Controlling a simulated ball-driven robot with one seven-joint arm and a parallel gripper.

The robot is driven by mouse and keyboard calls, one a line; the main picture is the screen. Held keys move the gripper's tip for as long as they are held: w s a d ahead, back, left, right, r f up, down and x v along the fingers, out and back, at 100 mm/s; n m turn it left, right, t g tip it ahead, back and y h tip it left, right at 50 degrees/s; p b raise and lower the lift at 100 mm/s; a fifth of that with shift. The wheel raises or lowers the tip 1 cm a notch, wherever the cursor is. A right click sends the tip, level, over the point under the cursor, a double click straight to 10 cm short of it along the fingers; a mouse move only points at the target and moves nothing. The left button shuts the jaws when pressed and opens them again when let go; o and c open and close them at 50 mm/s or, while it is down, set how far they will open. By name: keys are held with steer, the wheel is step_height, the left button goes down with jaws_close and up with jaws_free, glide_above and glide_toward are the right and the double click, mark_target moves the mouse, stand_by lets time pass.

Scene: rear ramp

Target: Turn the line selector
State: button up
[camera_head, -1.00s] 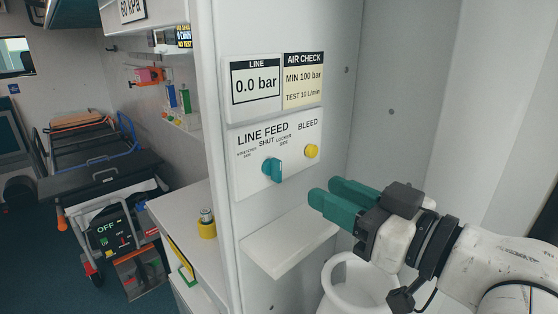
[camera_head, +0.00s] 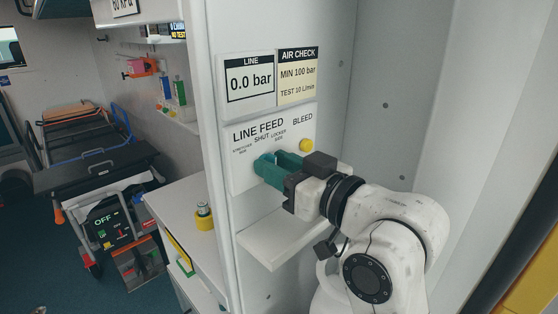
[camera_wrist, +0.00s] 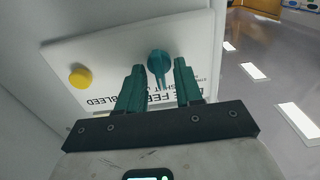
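The line selector is a teal knob (camera_wrist: 158,64) on a white panel (camera_wrist: 115,45), seen in the wrist view just ahead of and between my fingertips. My gripper (camera_wrist: 160,74) is open, with one teal finger on each side of the knob. Whether the fingers touch the knob cannot be told. In the head view my gripper (camera_head: 275,163) is at the panel (camera_head: 240,180) below the LINE FEED label and largely hides the knob. The line display (camera_head: 249,82) reads 0.0 bar.
A yellow bleed button (camera_head: 306,145) sits right of the selector, close above my gripper. A white shelf (camera_head: 265,240) juts out below my gripper. An air check card (camera_head: 297,80) reads MIN 100 bar. A counter with a yellow-based item (camera_head: 204,220) stands to the left.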

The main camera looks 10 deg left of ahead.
jaws_close()
steer(key=shift+f, duration=0.1)
steer(key=n+b, duration=0.7)
steer(key=n, duration=0.1)
steer(key=shift+n+b, duration=0.35)
steer(key=shift+n, duration=0.05)
stand_by(0.5)
jaws_free()
